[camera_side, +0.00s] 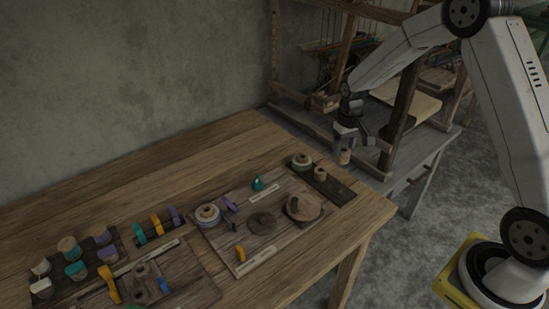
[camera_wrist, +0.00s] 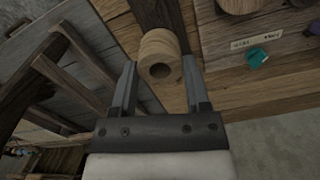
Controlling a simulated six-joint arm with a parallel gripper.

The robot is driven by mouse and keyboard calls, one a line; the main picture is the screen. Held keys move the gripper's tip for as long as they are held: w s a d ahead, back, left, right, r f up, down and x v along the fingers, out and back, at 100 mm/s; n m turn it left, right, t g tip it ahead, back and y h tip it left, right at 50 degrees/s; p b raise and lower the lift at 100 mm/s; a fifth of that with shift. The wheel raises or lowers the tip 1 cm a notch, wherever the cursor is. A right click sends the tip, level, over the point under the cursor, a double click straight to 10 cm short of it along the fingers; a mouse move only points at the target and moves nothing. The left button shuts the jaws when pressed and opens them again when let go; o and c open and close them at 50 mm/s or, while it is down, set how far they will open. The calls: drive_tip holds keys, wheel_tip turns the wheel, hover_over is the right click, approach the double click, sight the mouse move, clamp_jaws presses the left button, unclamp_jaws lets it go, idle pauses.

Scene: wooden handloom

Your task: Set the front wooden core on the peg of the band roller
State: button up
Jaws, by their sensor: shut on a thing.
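A round brown wooden piece with an upright peg (camera_side: 295,204), which looks like the band roller, lies on the board at the right of the table. My gripper is behind it and to its right, well apart from it.
A dark strip (camera_side: 336,189) at the table's right end carries another wooden core (camera_side: 320,173) and a wound roll (camera_side: 302,161). A teal piece (camera_side: 258,183) and a white-banded roll (camera_side: 207,214) are on the board. The loom frame (camera_side: 402,115) stands close behind my gripper.

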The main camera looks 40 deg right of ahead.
drive_tip(key=w+a+n, duration=0.2)
drive_tip(key=w+a, duration=0.2)
drive_tip(key=a, duration=0.9)
drive_tip(key=n, duration=0.2)
hover_over(262, 215)
wheel_tip(262, 215, down, 4)
drive_tip(key=shift+f, duration=0.55)
drive_tip(key=shift+f, duration=0.2)
drive_tip(key=shift+f, duration=2.75)
drive_tip(key=shift+f, duration=0.7)
drive_tip(key=o, duration=1.1)
drive_tip(key=shift+c, duration=0.2)
